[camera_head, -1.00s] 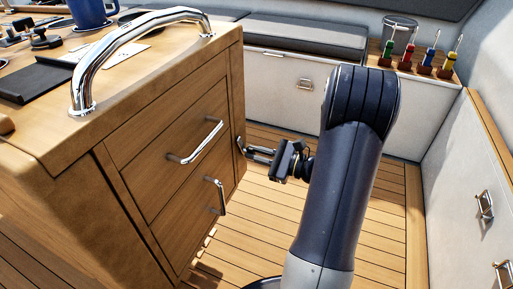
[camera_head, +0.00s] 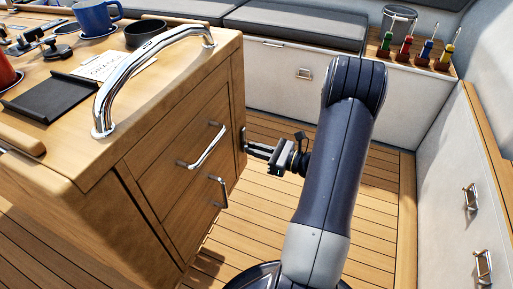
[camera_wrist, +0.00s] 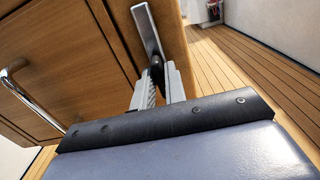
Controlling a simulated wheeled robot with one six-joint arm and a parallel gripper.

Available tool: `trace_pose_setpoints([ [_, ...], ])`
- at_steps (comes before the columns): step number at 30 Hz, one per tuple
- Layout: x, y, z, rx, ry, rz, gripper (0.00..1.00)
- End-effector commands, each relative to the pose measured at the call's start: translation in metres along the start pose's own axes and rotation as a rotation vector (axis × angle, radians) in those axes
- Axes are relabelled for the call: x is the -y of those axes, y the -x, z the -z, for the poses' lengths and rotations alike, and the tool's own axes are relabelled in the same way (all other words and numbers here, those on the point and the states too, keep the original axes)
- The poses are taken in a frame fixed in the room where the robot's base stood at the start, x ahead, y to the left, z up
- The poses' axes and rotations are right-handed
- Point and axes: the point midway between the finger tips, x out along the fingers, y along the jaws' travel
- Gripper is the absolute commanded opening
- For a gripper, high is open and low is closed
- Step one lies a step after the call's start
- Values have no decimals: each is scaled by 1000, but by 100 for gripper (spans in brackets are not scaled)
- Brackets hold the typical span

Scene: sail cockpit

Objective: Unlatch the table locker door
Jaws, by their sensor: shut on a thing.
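The wooden table locker (camera_head: 150,160) stands at left, with a drawer-like front panel carrying a bar handle (camera_head: 201,147) and a lower panel carrying a smaller handle (camera_head: 220,191). My gripper (camera_head: 248,147) is at the locker's right-hand corner. In the wrist view a flat metal latch lever (camera_wrist: 147,32) runs along the locker's edge, tilted, with a dark knob (camera_wrist: 157,68) at its lower end. My gripper (camera_wrist: 157,82) is shut on that dark end, one finger to each side. In the head view the latch is mostly hidden at the corner.
A chrome grab rail (camera_head: 150,75) arches over the table top. A blue mug (camera_head: 95,17), a black bowl (camera_head: 146,33) and a black tray (camera_head: 50,97) stand on top. Cushioned benches (camera_head: 300,30) line the back. The plank floor (camera_head: 380,220) is clear.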

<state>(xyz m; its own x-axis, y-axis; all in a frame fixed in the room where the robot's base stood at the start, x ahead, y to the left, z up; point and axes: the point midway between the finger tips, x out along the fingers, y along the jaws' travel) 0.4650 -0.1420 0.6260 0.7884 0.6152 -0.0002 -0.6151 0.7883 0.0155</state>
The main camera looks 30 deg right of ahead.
Motion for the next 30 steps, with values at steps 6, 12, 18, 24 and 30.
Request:
trace_pose_setpoints([
  [6,0,0,1,0,-2,0,0],
  [12,0,0,0,0,-1,0,27],
  [18,0,0,0,0,0,0,32],
  [24,0,6,0,0,0,2,32],
  [30,1,34,-1,0,-1,6,32],
])
